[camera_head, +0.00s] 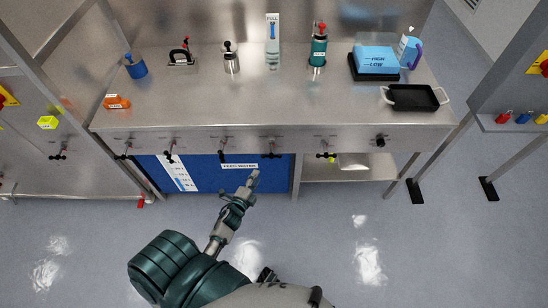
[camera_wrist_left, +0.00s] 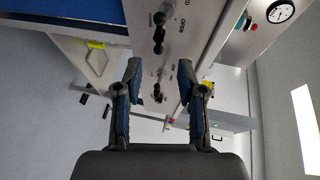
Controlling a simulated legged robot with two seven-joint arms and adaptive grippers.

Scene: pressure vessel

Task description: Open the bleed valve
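I cannot read which is the bleed valve. My left gripper (camera_head: 251,180) is in front of and below the panel, near the centre handles. In the left wrist view its two fingers (camera_wrist_left: 160,65) are spread with nothing gripped. Dark handles show beyond them, one near the top (camera_wrist_left: 158,20) and one between the fingers (camera_wrist_left: 157,92). My right gripper is not visible.
The bench top (camera_head: 260,105) carries a blue cup (camera_head: 136,68), an orange object (camera_head: 117,102), a teal bottle (camera_head: 318,48), a blue scale-like block (camera_head: 377,60) and a black tray (camera_head: 413,97). A blue panel labelled feed water (camera_head: 215,175) is below. A gauge (camera_wrist_left: 280,11) shows in the wrist view. Floor in front is clear.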

